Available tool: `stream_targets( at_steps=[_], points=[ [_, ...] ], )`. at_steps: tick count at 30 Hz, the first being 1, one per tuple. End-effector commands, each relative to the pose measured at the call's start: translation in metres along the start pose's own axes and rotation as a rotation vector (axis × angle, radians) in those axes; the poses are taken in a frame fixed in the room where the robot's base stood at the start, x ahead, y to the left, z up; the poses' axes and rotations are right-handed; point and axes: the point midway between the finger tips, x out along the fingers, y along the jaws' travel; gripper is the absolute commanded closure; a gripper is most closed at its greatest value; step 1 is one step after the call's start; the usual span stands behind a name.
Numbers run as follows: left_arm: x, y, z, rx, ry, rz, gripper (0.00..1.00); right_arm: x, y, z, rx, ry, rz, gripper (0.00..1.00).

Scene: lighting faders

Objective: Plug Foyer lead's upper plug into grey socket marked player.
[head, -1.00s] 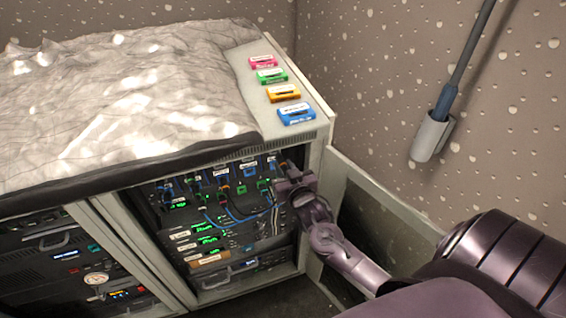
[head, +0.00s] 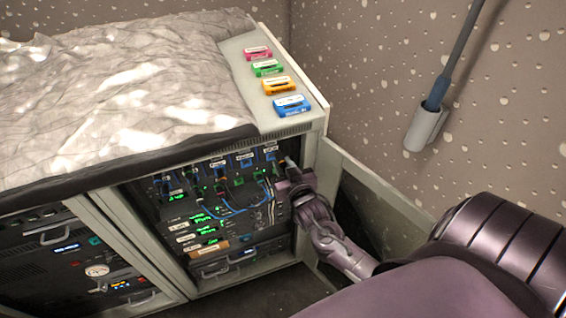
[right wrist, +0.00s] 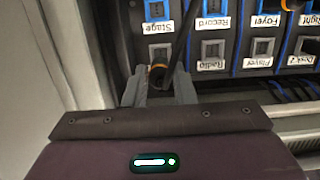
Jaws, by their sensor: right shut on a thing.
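My right gripper (head: 283,180) is at the right side of the open rack's socket panel. In the right wrist view its fingers (right wrist: 158,90) are shut on a dark plug (right wrist: 157,76) with an orange ring. A dark lead crosses just above it. Whether this is the Foyer lead's upper plug cannot be read. The grey socket marked Player (right wrist: 262,47) is empty, right of my gripper; its label appears upside down. The Foyer label (right wrist: 265,20) is above it in that picture. A grey socket (right wrist: 160,51) beyond the held plug looks empty. My left gripper is out of view.
The Radio socket (right wrist: 212,48) lies between my gripper and Player. A plug sits near Desk 2 (right wrist: 307,60). Blue leads (head: 235,207) hang across the rack front. The open cabinet door (head: 375,190) flanks my right arm. Cassettes (head: 292,105) lie on top.

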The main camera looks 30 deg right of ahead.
Motion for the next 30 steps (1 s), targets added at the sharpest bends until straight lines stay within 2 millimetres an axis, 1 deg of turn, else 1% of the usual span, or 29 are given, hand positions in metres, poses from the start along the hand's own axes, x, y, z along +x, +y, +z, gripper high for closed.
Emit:
stream_targets(
  at_steps=[1,16,26,30],
  points=[
    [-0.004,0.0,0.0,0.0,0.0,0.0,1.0,-0.004,0.0,-0.001,0.0,-0.002,0.0,1.0],
    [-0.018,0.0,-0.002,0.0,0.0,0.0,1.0,-0.028,0.0,0.004,-0.001,-0.001,0.001,1.0],
    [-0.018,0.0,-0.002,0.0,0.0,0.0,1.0,-0.029,0.0,0.005,0.0,0.001,0.0,1.0],
    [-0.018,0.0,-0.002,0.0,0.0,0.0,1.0,-0.029,-0.006,0.005,0.002,0.0,0.0,1.0]
  ],
)
